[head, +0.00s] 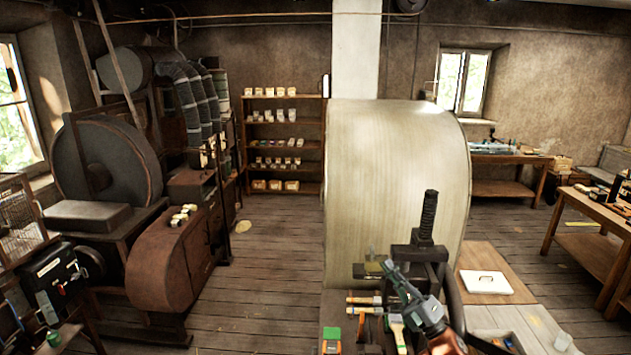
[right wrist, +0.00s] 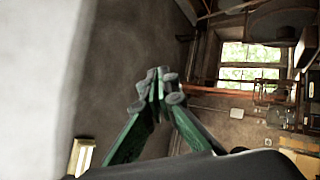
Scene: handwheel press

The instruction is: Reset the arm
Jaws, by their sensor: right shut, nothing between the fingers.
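My right gripper (head: 391,270) is in the lower middle of the head view, in front of the dark press (head: 418,258) with its upright threaded screw (head: 427,215). In the right wrist view its green fingers (right wrist: 158,90) meet at grey tips, with nothing between them. The gripper hides part of the press; from this view I cannot tell whether they touch. A dark curved rim, perhaps the handwheel (head: 454,305), shows to the right of the press. My left gripper is not clearly seen.
A bench with brushes, a hammer (head: 364,300) and a green-topped box (head: 331,340) lies below the gripper. A large pale drum (head: 395,185) stands behind. Machinery (head: 105,165) fills the left; the wooden floor (head: 275,265) between is clear.

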